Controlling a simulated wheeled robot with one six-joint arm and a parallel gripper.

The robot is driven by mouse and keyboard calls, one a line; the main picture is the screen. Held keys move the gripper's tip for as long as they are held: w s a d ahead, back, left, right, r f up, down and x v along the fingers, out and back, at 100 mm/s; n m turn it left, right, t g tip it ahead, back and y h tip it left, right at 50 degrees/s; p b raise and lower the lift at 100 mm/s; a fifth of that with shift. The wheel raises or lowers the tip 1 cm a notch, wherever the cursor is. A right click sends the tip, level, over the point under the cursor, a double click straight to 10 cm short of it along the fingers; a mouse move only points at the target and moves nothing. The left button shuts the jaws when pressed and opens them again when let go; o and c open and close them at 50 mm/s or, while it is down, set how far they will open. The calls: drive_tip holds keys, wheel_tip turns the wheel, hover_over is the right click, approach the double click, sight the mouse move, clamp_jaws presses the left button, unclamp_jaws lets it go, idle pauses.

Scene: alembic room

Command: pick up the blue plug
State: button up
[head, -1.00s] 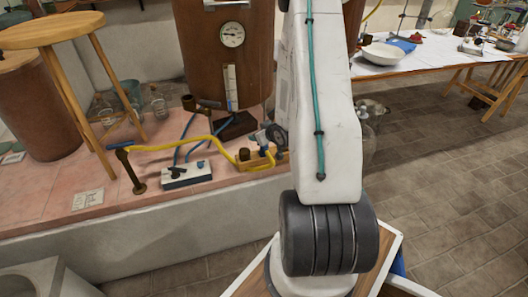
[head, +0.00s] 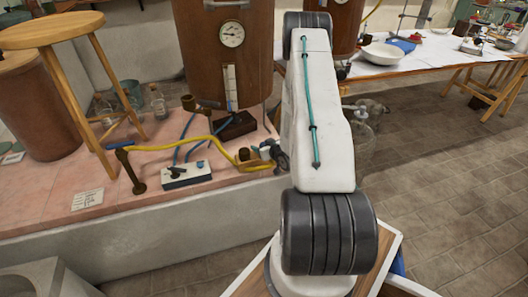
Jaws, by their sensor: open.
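I cannot tell for sure which piece is the blue plug. A small blue piece (head: 174,169) shows on top of the white box (head: 188,176) with the dark base, on the pink tiled ledge. Another small blue piece (head: 117,146) shows at the left end of the yellow hose (head: 175,142). My upper arm stands at centre right and covers my forearm. A small grey and dark part peeks out left of it, near the wooden block. I cannot make out gripper fingers there.
A copper vessel (head: 228,60) with a dial stands at the ledge's back. A wooden stool (head: 98,75) and glass bottles (head: 158,103) are at left. Blue cables (head: 185,130) run behind the box. A white-topped table (head: 415,52) stands at back right. The brick floor at right is clear.

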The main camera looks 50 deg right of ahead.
drive_tip(key=shift+w+f, duration=0.15)
drive_tip(key=shift+w, duration=0.1)
drive_tip(key=c, duration=1.1)
wheel_tip(320, 180, up, 10)
drive_tip(key=shift+r, duration=0.1)
